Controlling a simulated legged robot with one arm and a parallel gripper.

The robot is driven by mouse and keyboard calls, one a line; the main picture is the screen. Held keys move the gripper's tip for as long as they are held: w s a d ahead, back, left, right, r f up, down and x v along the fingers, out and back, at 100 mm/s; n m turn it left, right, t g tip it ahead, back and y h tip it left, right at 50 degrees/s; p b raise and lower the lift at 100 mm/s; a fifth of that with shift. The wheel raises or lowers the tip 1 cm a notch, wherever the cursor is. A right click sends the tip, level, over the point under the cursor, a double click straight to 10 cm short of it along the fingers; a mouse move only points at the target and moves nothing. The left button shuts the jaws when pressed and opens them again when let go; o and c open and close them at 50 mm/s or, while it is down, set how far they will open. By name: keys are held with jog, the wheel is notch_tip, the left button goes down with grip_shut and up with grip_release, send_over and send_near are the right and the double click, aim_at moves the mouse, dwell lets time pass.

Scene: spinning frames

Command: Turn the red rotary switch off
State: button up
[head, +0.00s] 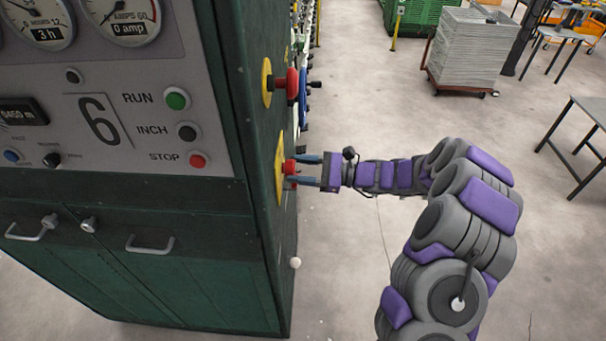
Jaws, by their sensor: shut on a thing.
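The red rotary switch (289,167) sits on a yellow plate (279,168) on the right side face of the green machine cabinet. My gripper (296,170) reaches in from the right, level with the switch. Its two blue-grey fingers lie one above and one below the red knob and are shut on it. The knob's far side and any position marks on the plate are hidden at this slanted angle.
The cabinet front (120,240) has gauges, buttons and handles. A grey table (585,115) and a loaded cart (465,55) stand at the right and back. The floor around my arm is clear.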

jog(key=n+b, duration=0.7)
jog(key=n, duration=0.1)
jog(key=n+g+b, duration=0.1)
jog(key=n+b, duration=0.3)
jog(key=shift+a+f+n+b, duration=0.1)
jog(key=shift+f+n+b, duration=0.2)
dwell(0.4)
jog(key=o, duration=1)
jog(key=shift+a+r, duration=0.1)
jog(key=shift+a, duration=0.15)
jog(key=shift+o, duration=0.2)
jog(key=shift+w+d, duration=0.1)
jog(key=d+f+p, duration=0.1)
jog(key=d+p, duration=0.2)
jog(key=d, duration=1.4)
jog(key=shift+s+d, duration=0.15)
jog(key=shift+s, duration=0.1)
jog(key=shift+f, duration=0.1)
